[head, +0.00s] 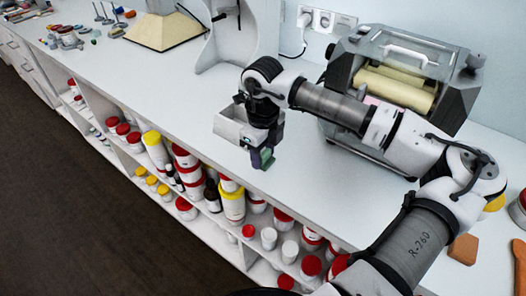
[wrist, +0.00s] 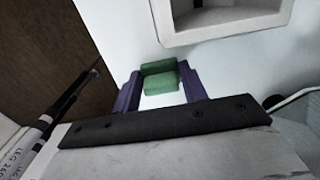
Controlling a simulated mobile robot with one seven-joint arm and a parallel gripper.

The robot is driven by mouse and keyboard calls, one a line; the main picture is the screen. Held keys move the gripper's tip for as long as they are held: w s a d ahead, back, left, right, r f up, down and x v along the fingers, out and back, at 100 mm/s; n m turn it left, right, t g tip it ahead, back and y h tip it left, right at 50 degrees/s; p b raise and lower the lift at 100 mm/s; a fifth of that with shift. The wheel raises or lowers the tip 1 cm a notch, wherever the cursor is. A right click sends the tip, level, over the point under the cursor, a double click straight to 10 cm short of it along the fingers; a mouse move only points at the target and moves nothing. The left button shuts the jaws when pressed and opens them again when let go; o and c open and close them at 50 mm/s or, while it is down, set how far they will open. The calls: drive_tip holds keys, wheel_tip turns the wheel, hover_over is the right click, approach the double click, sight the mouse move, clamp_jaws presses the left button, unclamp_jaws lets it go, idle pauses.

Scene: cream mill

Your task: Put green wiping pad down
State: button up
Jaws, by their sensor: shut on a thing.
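The green wiping pad (wrist: 158,69) shows in the wrist view between the two purple fingertips of my gripper (wrist: 161,82). My gripper is shut on it. In the head view my gripper (head: 262,160) points down over the front part of the white counter (head: 330,195), and a bit of the green pad (head: 267,155) shows at its tips. The pad is close to the counter surface; I cannot tell whether it touches it.
A white open box (head: 228,128) stands just left of my gripper; it also shows in the wrist view (wrist: 205,34). A roller mill (head: 405,85) stands behind my arm. An orange-brown block (head: 463,249) lies at right. Shelves with several jars (head: 232,205) lie below the counter's front edge.

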sight(264, 154)
drive_tip(key=o, duration=0.9)
drive_tip(key=shift+f, duration=0.1)
drive_tip(key=shift+r+p, duration=0.2)
drive_tip(key=shift+p, duration=0.5)
drive_tip(key=shift+r+b, duration=0.35)
drive_tip(key=shift+b, duration=0.2)
drive_tip(key=r+b, duration=0.1)
drive_tip(key=r, duration=0.3)
drive_tip(key=r+b, duration=0.1)
drive_tip(key=r, duration=0.3)
drive_tip(key=r+b, duration=0.1)
drive_tip(key=r, duration=0.3)
drive_tip(key=shift+s+d+r, duration=0.1)
drive_tip(key=shift+s+r, duration=0.25)
drive_tip(key=shift+s, duration=0.05)
